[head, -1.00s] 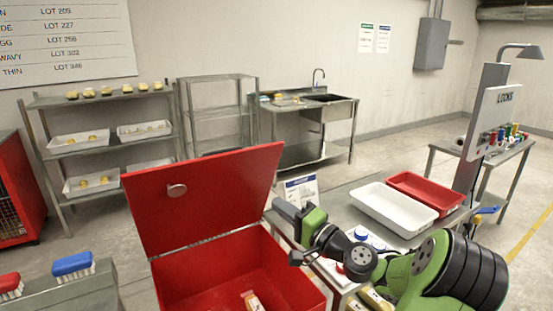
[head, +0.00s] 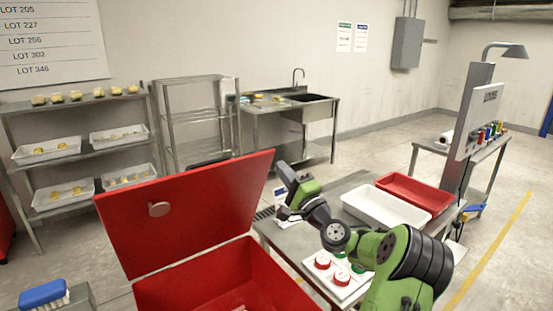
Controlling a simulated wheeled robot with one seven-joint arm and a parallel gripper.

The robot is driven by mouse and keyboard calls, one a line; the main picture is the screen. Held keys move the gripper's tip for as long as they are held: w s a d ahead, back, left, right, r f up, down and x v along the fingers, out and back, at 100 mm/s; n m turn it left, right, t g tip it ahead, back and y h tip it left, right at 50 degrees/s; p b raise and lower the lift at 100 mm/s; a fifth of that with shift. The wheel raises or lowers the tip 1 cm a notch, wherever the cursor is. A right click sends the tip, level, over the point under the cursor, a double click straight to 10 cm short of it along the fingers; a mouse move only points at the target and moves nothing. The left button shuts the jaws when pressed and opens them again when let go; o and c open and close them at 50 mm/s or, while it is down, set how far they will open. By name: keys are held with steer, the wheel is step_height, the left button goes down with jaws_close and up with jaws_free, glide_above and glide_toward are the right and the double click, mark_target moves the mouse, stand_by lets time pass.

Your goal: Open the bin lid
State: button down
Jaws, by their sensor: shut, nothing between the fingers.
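The red bin (head: 215,275) stands at the front centre, its top open and part of its inside showing. My gripper (head: 284,173) is at the end of my green and black arm, just right of the lid's upper right corner. It looks apart from the lid, and it is shut and empty. Its fingertips are small and hard to make out.
A table right of the bin holds a white tray (head: 375,212), a red tray (head: 425,187) and a white holder (head: 350,283) with red and green round pieces. A lamp post (head: 470,125) rises behind. A blue brush (head: 43,293) lies lower left.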

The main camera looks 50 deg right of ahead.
mark_target(270, 154)
steer(key=x, duration=0.3)
steer(key=shift+w+r, duration=0.15)
steer(key=shift+w, duration=0.15)
steer(key=shift+g, duration=0.9)
steer(key=w+r+p, duration=0.1)
steer(key=w+p, duration=0.1)
steer(key=p, duration=0.1)
steer(key=w+d+r+p, duration=0.1)
steer(key=w+p, duration=0.1)
steer(key=p, duration=0.1)
steer(key=w+r+p, duration=0.1)
steer(key=w+p, duration=0.1)
steer(key=p, duration=0.2)
steer(key=shift+d+r, duration=0.2)
steer(key=shift+r, duration=0.05)
steer(key=w+d+r+g+y+p, duration=0.1)
steer(key=w+d+g+p, duration=0.1)
steer(key=w+p, duration=0.6)
steer(key=shift+w+p, duration=0.25)
steer(key=shift+p, duration=0.65)
